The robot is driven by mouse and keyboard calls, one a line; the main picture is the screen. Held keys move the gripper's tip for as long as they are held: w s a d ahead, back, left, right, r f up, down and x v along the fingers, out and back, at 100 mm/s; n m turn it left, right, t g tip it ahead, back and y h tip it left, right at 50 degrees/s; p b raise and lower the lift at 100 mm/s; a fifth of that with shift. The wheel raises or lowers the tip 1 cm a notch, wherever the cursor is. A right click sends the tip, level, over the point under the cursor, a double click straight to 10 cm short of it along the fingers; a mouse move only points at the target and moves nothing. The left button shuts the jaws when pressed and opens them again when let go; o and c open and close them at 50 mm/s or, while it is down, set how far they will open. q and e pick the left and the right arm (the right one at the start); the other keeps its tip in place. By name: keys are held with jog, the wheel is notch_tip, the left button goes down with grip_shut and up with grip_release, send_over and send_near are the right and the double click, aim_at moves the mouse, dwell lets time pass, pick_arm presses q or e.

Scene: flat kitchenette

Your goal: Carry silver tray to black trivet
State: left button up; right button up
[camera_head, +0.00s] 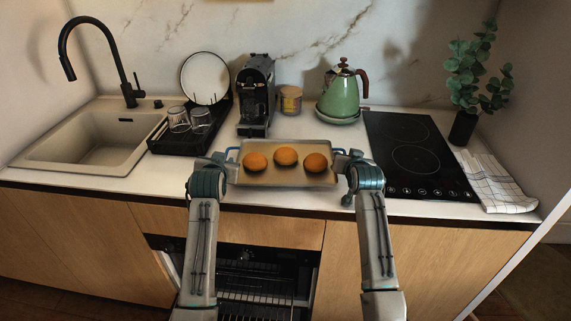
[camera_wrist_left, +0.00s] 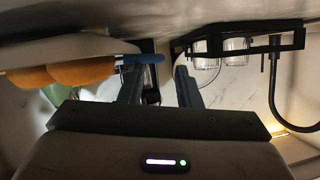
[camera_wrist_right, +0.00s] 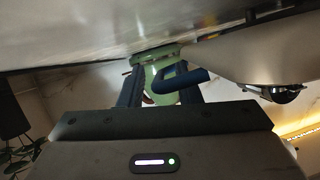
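The silver tray (camera_head: 285,178) is near the counter's front edge, level, with three round orange-brown buns (camera_head: 286,156) on it. Each end has a blue handle. My left gripper (camera_head: 222,158) is at the tray's left end. In the left wrist view its fingers (camera_wrist_left: 160,75) are apart, with the blue handle (camera_wrist_left: 150,59) reaching between them. My right gripper (camera_head: 349,159) is at the right end. In the right wrist view its fingers (camera_wrist_right: 160,82) are apart, with the other blue handle (camera_wrist_right: 181,82) by the right-hand finger. I cannot make out a black trivet.
Behind the tray stand a coffee machine (camera_head: 256,95), a jar (camera_head: 290,100) and a green kettle (camera_head: 341,95). A black dish rack (camera_head: 175,143) with glasses is left, beside the sink (camera_head: 85,150). The black hob (camera_head: 418,165) is right, then a checked cloth (camera_head: 497,182).

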pick_arm(q)
jog(key=shift+v, duration=1.55)
pick_arm(e)
jog(key=shift+s+f, duration=0.2)
jog(key=shift+f, duration=0.5)
jog(key=shift+w+r+v, duration=0.1)
jog(key=shift+r+v, duration=0.1)
jog(key=shift+v, duration=1.15)
jog(key=shift+w+r+v, duration=0.1)
jog(key=shift+r+v, duration=0.15)
jog(key=shift+v, duration=1.1)
jog(key=shift+w+r+v, duration=0.1)
jog(key=shift+r+v, duration=0.1)
jog(key=shift+v, duration=1.1)
pick_arm(q)
jog(key=shift+f, duration=0.15)
pick_arm(e)
jog(key=shift+s, duration=0.1)
